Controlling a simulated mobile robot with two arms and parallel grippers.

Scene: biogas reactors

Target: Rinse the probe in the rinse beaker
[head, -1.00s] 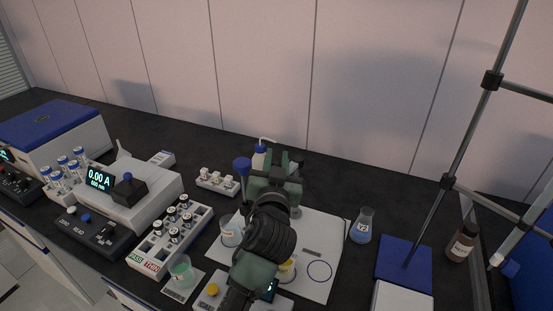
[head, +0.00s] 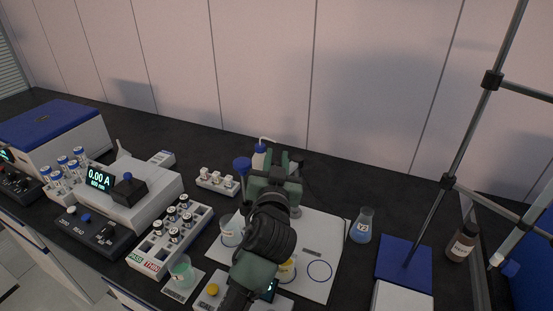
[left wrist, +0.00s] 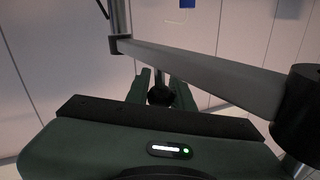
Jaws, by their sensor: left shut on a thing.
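My left gripper (head: 272,178) reaches in over the white mat and is shut on a dark knob (left wrist: 160,94), which shows between its fingers in the left wrist view. A grey bar (left wrist: 205,72) crosses just beyond the fingers. A blue-topped probe (head: 242,164) stands upright just left of the gripper, above a clear beaker (head: 231,231), probably the rinse beaker. My arm hides the bar in the head view, and I cannot tell whether the probe's tip is inside the beaker. My right gripper is not in view.
A beaker with yellow content (head: 287,270) sits partly behind my arm. A flask with blue liquid (head: 362,226) stands right of the mat (head: 325,235). A vial rack (head: 170,240) and green beaker (head: 181,270) are left. A metal stand (head: 470,125) rises at the right.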

